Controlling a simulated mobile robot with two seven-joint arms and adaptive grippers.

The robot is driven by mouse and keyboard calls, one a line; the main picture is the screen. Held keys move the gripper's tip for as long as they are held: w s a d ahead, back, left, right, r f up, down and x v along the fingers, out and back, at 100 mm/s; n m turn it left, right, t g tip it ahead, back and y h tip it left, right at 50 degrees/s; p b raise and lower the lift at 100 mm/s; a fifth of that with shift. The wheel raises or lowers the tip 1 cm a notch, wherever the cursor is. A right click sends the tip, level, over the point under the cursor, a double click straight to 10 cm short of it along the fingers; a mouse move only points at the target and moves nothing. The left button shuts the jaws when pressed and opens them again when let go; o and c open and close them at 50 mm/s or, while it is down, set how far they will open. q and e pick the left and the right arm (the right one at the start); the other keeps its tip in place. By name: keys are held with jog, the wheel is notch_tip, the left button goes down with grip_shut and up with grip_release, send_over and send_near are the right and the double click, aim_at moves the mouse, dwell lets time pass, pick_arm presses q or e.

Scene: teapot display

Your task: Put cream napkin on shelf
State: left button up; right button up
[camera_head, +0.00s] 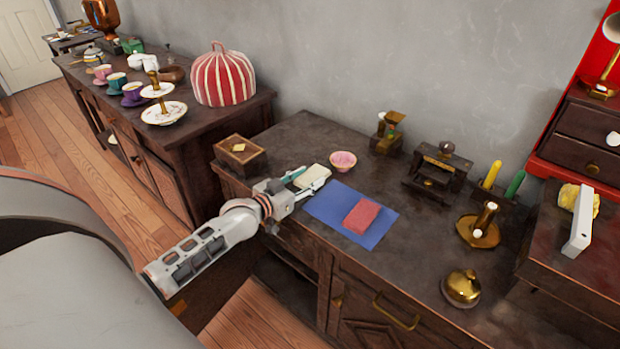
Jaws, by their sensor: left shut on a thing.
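The cream napkin (313,175) is a small pale folded block near the left end of the dark wooden sideboard (400,265). My left gripper (308,180) reaches in from the left, over the sideboard's front edge, and is shut on the napkin. The fingers hide part of it, and I cannot tell whether it touches the top. An open shelf space (285,277) shows in the sideboard's front, below the gripper and partly hidden by my arm. My right gripper is not in view.
A blue mat (325,204) with a red folded cloth (361,216) lies right of my gripper. A wooden box (240,155) stands to its left, a pink bowl (343,160) behind. A brass bell (461,288) and candlestick (478,231) stand to the right.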

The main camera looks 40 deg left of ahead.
pick_arm(q)
jog(key=shift+r, duration=0.5)
notch_tip(320, 180, up, 14)
jog(key=p, duration=0.5)
notch_tip(320, 180, up, 5)
jog(key=p, duration=0.1)
send_over(308, 179)
jog(key=s+d+f+h+p, duration=0.1)
jog(key=s+d+f, duration=0.3)
jog(key=s+d, duration=0.75)
jog(key=s+d+r+y, duration=0.1)
jog(key=s+d+r, duration=0.1)
jog(key=s, duration=0.3)
jog(key=s+d+r+y+p, duration=0.1)
jog(key=s+d+r, duration=0.1)
jog(key=s+d, duration=0.3)
jog(key=shift+r+n, duration=0.3)
jog(key=shift+n, duration=0.1)
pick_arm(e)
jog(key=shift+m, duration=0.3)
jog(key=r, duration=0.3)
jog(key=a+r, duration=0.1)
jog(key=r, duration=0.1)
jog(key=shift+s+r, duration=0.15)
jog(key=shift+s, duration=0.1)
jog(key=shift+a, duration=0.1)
